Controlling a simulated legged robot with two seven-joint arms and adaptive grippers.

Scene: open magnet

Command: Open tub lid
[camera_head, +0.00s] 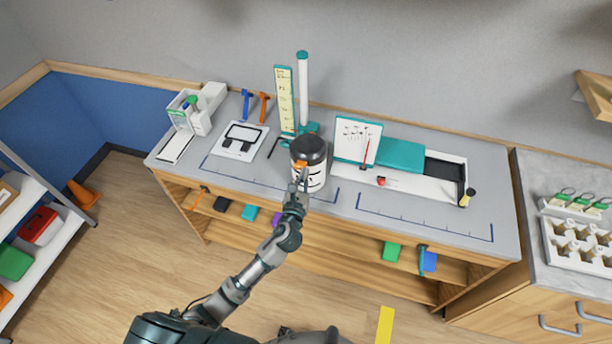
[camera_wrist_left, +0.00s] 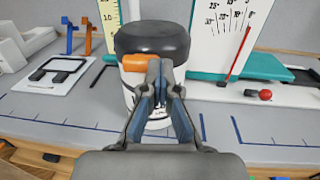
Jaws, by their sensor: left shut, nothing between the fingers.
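The tub (camera_head: 315,178) is a white cylinder with dark bands and a black lid (camera_head: 308,148). It stands upright on the grey workbench, and the lid sits on top of it. An orange patch (camera_wrist_left: 134,62) shows on the tub just under the lid in the left wrist view. My left gripper (camera_head: 301,172) is in front of the tub, near the lid's lower edge. In the left wrist view its fingers (camera_wrist_left: 160,66) are shut together with nothing between them and hide part of the tub's front. I cannot tell whether the fingertips touch it. My right gripper is not in view.
A framed pad (camera_head: 240,140) lies left. Bare bench (camera_head: 420,207) shows at front right.

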